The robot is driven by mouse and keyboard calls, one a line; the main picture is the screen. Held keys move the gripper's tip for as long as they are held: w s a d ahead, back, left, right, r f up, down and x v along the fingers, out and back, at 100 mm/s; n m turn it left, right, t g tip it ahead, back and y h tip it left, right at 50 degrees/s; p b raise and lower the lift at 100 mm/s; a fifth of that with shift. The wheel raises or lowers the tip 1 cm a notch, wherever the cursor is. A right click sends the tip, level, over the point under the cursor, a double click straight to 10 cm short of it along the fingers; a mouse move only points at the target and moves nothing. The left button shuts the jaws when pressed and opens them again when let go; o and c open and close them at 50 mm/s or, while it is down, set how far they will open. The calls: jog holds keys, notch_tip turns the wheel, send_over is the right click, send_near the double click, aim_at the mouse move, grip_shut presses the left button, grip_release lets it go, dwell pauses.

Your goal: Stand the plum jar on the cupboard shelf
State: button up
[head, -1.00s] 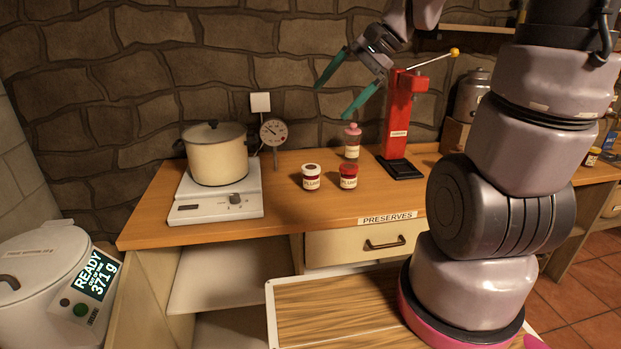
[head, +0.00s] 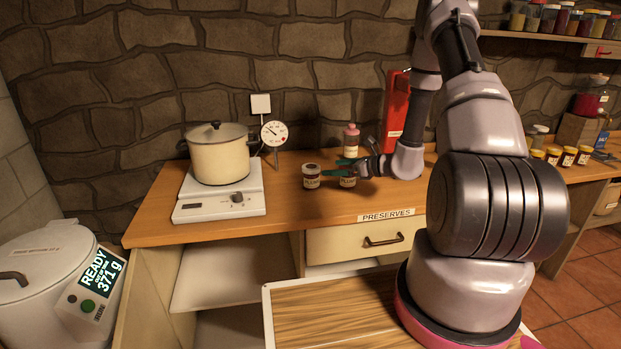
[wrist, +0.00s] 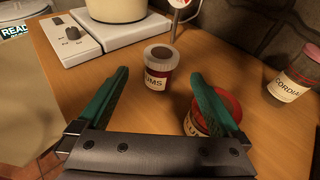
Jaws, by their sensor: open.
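Two small labelled jars stand upright on the wooden worktop. In the wrist view the left jar is ahead of the gap between the fingers. The right finger overlaps the red-lidded jar; contact cannot be told. The open cupboard's pale shelf (head: 222,276) is bare, below the worktop.
A pot (head: 219,158) stands on a white hotplate (head: 190,207) at left, beside a dial gauge (head: 273,133). A pink cordial bottle (head: 351,140) and a red press (head: 396,105) stand behind my gripper. The preserves drawer (head: 350,244) is shut.

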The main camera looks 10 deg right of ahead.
aim_at(318, 168)
jog(key=x, duration=1)
jog(key=shift+w+a+f, duration=0.1)
jog(key=shift+w+f, duration=0.2)
jog(key=shift+f, duration=0.1)
jog(key=shift+c, duration=0.3)
jog(key=shift+r, duration=0.15)
grip_shut()
